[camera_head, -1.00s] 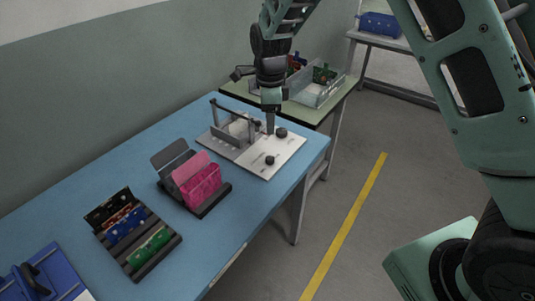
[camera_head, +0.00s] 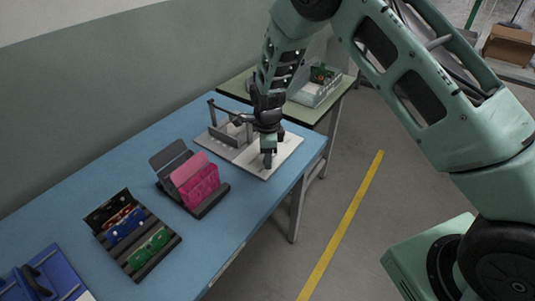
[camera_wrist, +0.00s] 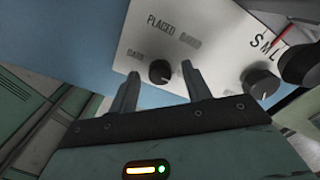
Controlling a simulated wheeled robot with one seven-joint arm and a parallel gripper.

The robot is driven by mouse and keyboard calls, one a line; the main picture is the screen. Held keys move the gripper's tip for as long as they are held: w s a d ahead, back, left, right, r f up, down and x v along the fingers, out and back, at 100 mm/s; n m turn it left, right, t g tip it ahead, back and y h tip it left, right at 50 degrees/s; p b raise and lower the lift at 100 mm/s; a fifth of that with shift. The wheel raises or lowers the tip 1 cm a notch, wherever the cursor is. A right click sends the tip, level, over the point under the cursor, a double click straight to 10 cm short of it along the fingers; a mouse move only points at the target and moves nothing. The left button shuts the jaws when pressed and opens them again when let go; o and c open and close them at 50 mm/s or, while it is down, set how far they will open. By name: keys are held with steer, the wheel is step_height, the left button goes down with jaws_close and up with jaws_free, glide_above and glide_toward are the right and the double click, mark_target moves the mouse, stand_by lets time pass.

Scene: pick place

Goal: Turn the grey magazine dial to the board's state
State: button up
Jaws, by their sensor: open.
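A pale plate (camera_wrist: 215,30) lies on the blue table; in the head view its bare part (camera_head: 287,150) shows beside my gripper. In the wrist view a dark round dial (camera_wrist: 159,72) stands on it near printed words, one reading PLACED. A second, greyer knob (camera_wrist: 258,82) stands to the right near the letters S, M, L. My gripper (camera_wrist: 160,70) is open, its fingertips to either side of the dark dial; I cannot tell whether they touch it. In the head view my gripper (camera_head: 268,162) hides the near dial. The dial's pointer setting is unclear.
A grey fixture (camera_head: 228,135) with posts stands on the plate's left. A black holder with pink pouches (camera_head: 197,182) and a black rack of boards (camera_head: 133,235) stand nearer on the blue table (camera_head: 225,235). A clear bin (camera_head: 318,90) sits on the table behind.

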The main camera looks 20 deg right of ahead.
steer(key=c, duration=1)
